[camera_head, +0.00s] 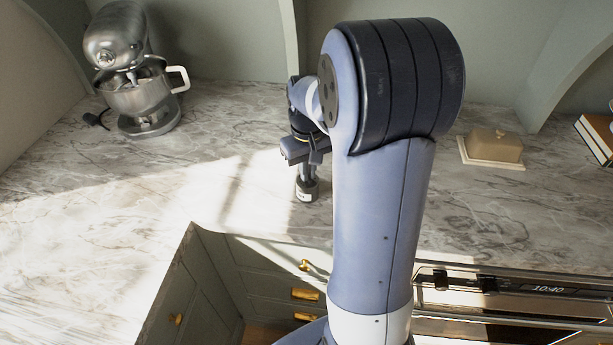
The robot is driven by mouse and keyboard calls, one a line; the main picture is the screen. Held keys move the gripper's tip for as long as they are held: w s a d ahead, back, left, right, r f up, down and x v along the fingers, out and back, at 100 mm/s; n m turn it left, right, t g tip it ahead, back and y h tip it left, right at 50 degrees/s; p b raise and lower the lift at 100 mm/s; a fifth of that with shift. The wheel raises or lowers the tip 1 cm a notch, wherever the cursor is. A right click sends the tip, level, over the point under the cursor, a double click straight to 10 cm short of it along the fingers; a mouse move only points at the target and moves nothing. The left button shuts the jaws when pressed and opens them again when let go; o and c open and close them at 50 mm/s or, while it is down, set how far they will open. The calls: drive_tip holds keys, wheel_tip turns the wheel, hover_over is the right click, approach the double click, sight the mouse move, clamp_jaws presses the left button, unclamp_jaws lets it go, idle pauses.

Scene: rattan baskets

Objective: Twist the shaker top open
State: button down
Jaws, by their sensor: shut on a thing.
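A small shaker (308,191) stands upright on the marble counter, left of my arm. Its lower part is dark with a pale label, and its upper part is between my gripper's fingers. My gripper (306,166) points down from above and is shut on the shaker's top. The fingertips are small and dark in this view, and the top itself is mostly hidden by them.
A silver stand mixer (130,75) with a bowl is at the back left. A butter dish (493,146) sits on the right, near books (597,135). The marble counter (60,200) is clear on the left. An oven (510,300) and drawers (275,280) lie in front below.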

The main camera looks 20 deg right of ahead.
drive_tip(key=shift+n, duration=0.9)
drive_tip(key=c, duration=1.2)
unclamp_jaws()
drive_tip(key=shift+o, duration=0.2)
drive_tip(key=shift+r, duration=0.1)
drive_tip(key=shift+r+p, duration=3.05)
drive_tip(key=shift+r, duration=0.4)
drive_tip(key=shift+f, duration=0.15)
